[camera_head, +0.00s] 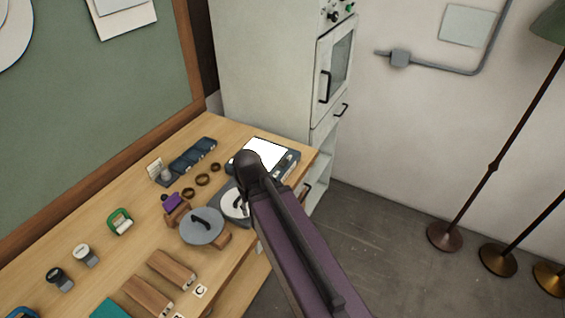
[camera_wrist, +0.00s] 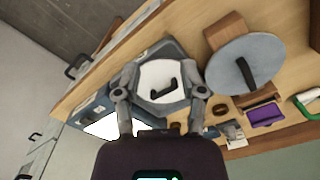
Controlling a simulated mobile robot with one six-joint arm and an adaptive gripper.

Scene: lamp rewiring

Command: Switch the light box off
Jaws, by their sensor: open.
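The light box (camera_head: 288,163) lies near the far end of the wooden bench, dark framed, with a bright white, lit panel. It also shows in the wrist view (camera_wrist: 100,128), partly hidden by my gripper's left finger and body. Small details sit on its front edge, but I cannot make out the switch. My gripper (camera_wrist: 160,75) is open and empty in the wrist view. Its fingers spread over a grey device with a white top and black handle (camera_wrist: 158,97), beside the light box. I cannot tell its height. In the head view my arm hides the fingers.
A grey round disc with a black handle (camera_head: 203,228) stands on wooden supports close by. Dark rings (camera_head: 203,180), a dark tray (camera_head: 193,158) and a purple piece (camera_head: 172,203) lie behind. A tall pale cabinet (camera_head: 262,70) stands past the bench end. Floor lamps (camera_head: 445,236) stand right.

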